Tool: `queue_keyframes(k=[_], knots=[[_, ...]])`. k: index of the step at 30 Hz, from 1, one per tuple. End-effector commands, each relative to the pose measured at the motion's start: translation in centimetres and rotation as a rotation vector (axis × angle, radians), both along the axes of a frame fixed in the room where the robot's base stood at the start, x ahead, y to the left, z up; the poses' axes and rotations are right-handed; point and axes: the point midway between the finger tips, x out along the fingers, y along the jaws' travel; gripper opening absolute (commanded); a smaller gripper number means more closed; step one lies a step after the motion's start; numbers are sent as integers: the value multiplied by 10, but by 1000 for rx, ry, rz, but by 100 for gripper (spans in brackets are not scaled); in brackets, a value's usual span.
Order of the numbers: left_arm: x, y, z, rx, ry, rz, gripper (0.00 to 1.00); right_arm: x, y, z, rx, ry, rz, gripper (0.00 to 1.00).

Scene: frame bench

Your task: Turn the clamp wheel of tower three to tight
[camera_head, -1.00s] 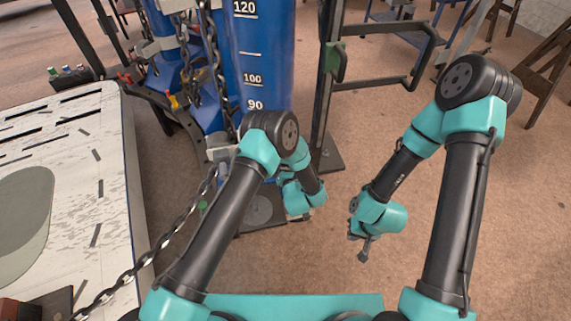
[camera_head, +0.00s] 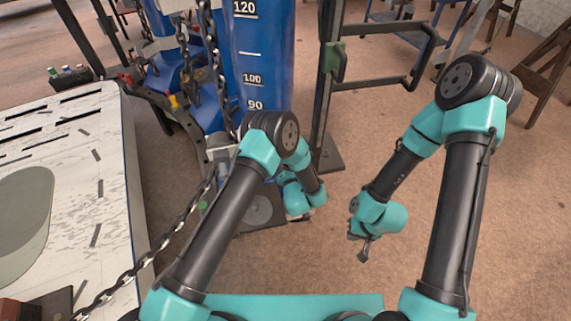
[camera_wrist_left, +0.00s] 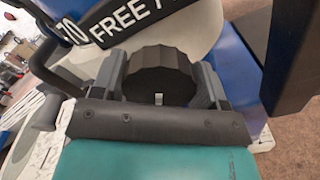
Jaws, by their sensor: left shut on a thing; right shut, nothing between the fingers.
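In the left wrist view, a dark, ribbed clamp wheel (camera_wrist_left: 160,75) sits between the two grey fingers of my left gripper (camera_wrist_left: 163,82). The gripper is shut on it. A small pale mark shows on the wheel's near edge. A dark plate (camera_wrist_left: 120,20) with the white word "FREE" stands just behind the wheel; the rest of its lettering is cut off. In the head view, the left fingers and the wheel are hidden by my own arm, beside a blue tower (camera_head: 265,60) with a white scale. My right gripper (camera_head: 364,254) is shut and empty above the floor.
A chain (camera_head: 150,255) runs slantwise left of my left arm. A pale slotted table (camera_head: 115,180) fills the left side. A dark upright frame (camera_head: 328,100) with a green part stands right of the tower. The brown floor around my right gripper is clear.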

Motion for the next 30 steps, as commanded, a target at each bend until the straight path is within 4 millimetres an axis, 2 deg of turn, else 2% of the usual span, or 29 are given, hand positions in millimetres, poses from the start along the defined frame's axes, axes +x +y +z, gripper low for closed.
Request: queue_keyframes(k=[30], knots=[[0,-2,-4,926,215,0,44,0,0,0,0,0,0,0]])
